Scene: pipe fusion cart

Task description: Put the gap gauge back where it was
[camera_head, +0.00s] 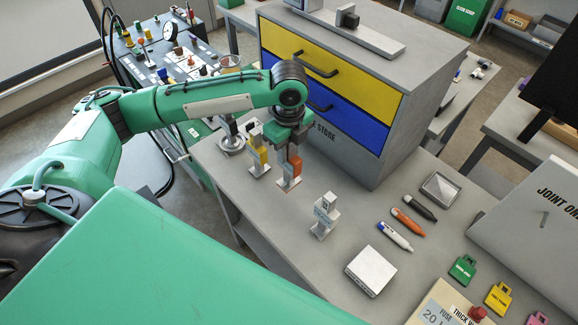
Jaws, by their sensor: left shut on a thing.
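My left gripper (291,152) points down over the grey table and is shut on an upright gauge with an orange face (289,173). The gauge's top is hidden between the fingers. Its lower end is at or just above the table; I cannot tell if it touches. A similar gauge with a yellow face (259,155) stands just left of it. A pale grey gauge (325,215) stands nearer, to the right. No readable label tells me which is the gap gauge. My right gripper is not in view.
A drawer cabinet with yellow and blue fronts (345,85) stands close behind the gripper. Several pens (408,222), a white square box (370,270) and a small tray (440,189) lie to the right. Coloured lock-shaped tags (463,268) lie at the front right.

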